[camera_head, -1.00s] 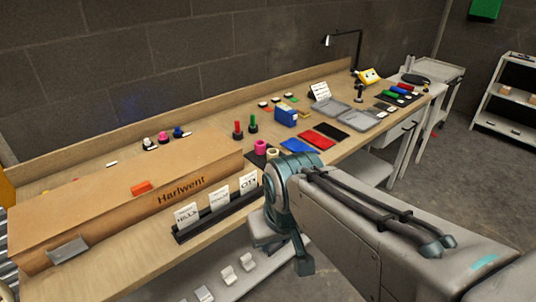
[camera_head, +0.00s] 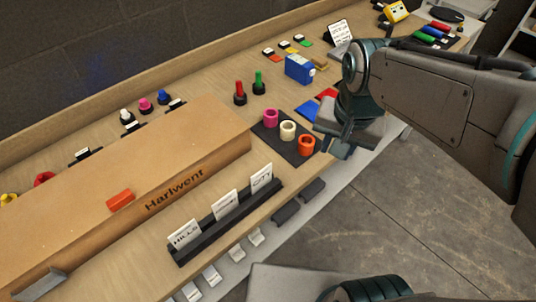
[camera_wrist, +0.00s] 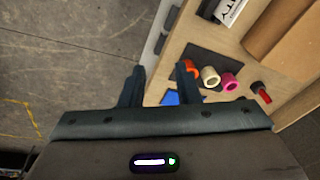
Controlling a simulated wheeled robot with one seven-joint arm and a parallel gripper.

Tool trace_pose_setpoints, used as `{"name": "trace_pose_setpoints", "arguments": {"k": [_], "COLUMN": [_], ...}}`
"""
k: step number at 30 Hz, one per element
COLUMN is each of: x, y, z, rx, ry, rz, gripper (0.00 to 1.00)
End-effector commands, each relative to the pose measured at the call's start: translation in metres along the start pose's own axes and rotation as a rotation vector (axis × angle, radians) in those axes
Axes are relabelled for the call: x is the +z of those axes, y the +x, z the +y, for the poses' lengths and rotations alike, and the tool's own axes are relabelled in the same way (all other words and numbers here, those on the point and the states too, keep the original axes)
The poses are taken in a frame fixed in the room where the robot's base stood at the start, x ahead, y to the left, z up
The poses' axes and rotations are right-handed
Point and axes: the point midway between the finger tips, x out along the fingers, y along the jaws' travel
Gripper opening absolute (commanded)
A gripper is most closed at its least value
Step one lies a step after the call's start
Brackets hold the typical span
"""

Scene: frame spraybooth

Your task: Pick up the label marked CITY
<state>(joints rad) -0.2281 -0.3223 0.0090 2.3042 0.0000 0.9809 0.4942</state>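The CITY label (camera_head: 262,178) is a white card standing upright at the right end of a black slotted holder (camera_head: 212,238). A middle card (camera_head: 225,204) and the HILLS label (camera_head: 184,235) stand left of it in the same holder. My gripper (camera_wrist: 160,78) is open, with nothing between its fingers. In the head view it hangs beyond the holder, up and right of the CITY label, near the bench's front edge. In the wrist view a white card with dark marks (camera_wrist: 229,10) is at the top edge; its word is unclear.
A long cardboard box (camera_head: 176,187) marked Harlwent stands behind the holder. Pink, cream and orange tape rolls (camera_head: 306,146) sit on a dark mat between the holder and my gripper. Red and green handled tools (camera_head: 259,83) and a blue box (camera_head: 299,69) stand farther back.

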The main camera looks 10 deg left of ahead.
Motion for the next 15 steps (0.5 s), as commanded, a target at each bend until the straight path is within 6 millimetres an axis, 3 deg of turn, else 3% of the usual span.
{"name": "trace_pose_setpoints", "arguments": {"k": [3,9,15], "x": [-0.007,-0.003,0.007], "y": [0.017,0.036,0.048], "z": [-0.048,-0.117,-0.151], "rx": [0.023,0.077,0.112], "ry": [0.132,0.330,0.431], "rz": [-0.062,-0.119,-0.137], "gripper": [0.29,0.29,0.29]}}
